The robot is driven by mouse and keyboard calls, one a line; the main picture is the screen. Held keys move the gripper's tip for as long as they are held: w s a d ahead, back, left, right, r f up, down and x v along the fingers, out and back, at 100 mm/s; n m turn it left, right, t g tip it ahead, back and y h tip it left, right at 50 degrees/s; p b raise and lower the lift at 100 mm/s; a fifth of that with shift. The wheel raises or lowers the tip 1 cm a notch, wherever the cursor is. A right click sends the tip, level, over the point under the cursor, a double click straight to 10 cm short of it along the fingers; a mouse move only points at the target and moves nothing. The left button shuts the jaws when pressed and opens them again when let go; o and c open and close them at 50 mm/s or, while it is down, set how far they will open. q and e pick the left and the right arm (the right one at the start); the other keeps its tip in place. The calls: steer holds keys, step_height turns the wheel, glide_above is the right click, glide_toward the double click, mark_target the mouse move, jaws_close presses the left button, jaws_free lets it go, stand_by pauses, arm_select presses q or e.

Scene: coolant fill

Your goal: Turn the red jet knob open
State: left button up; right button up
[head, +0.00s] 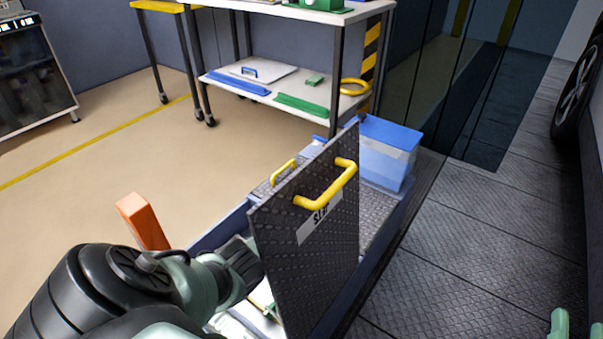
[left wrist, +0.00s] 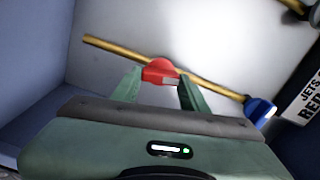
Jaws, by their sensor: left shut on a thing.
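The red jet knob (left wrist: 160,70) sits on a brass pipe (left wrist: 115,48) in the left wrist view. My left gripper (left wrist: 161,82) has its green fingers on either side of the knob and is shut on it. In the head view my left arm reaches down into an open floor box behind a raised dark tread-plate lid (head: 315,250), which hides the knob and fingertips. My right gripper (head: 577,327) shows at the bottom right corner, fingers apart and empty, away from the box.
A blue knob (left wrist: 260,110) sits at the pipe's right end, near a partly cut-off label (left wrist: 302,105) reading "JETS" and "RED". The lid has a yellow handle (head: 330,189). A blue-lidded bin (head: 385,155) stands behind it. A shelf cart (head: 285,84) stands farther back.

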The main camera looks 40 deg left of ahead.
arm_select(q)
steer(key=shift+d+m, duration=0.1)
steer(key=shift+m, duration=1.1)
arm_select(e)
steer(key=shift+f, duration=0.25)
arm_select(q)
steer(key=o, duration=1.4)
